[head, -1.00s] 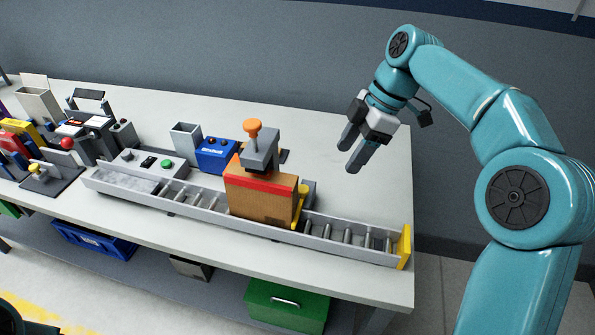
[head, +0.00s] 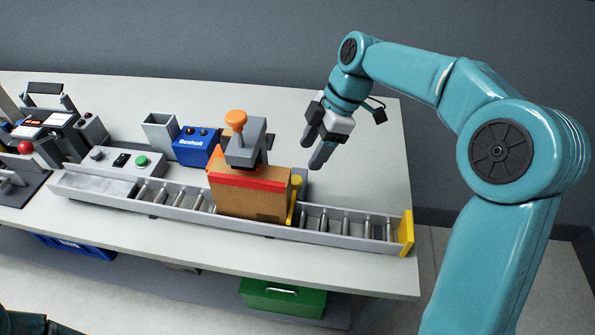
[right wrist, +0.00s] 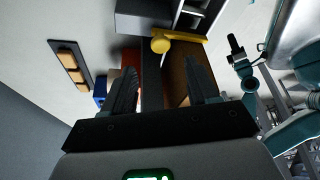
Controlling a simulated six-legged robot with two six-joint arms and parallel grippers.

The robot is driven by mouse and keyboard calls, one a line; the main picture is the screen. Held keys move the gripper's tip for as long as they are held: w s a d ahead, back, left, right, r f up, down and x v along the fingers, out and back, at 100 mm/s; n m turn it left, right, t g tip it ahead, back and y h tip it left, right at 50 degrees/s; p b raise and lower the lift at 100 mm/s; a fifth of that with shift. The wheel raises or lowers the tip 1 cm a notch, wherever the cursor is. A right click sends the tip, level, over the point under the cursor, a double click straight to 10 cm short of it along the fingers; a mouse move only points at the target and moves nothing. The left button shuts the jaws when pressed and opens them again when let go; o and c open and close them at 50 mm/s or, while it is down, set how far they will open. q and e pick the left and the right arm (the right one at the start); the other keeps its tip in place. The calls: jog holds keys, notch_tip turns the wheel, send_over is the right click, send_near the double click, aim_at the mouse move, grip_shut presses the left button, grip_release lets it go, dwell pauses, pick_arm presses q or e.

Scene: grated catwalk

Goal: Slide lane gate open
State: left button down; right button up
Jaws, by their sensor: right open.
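The lane gate (head: 295,196) is a yellow upright piece across the roller lane (head: 345,227), against the right end of a brown carton with a red stripe (head: 240,200). In the right wrist view a yellow round knob and bar (right wrist: 161,44) show beyond the fingertips. My right gripper (head: 313,152) is open and empty. It hangs above and slightly right of the gate, behind the lane in the head view, apart from it. In the right wrist view its two dark fingers (right wrist: 163,82) are spread. My left gripper is out of view.
A grey stamp with an orange knob (head: 235,120) stands over the carton. A blue box (head: 195,149) and a button panel (head: 125,162) are left of it. A yellow end plate (head: 406,232) closes the lane's right end. The table (head: 370,150) behind the right lane is clear.

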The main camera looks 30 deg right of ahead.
aim_at(296, 179)
jog(key=x, duration=0.7)
jog(key=shift+a+f, duration=0.15)
jog(key=shift+a, duration=0.05)
jog(key=shift+f, duration=0.2)
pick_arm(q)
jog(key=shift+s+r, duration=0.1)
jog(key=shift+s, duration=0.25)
pick_arm(e)
jog(key=shift+a, duration=0.1)
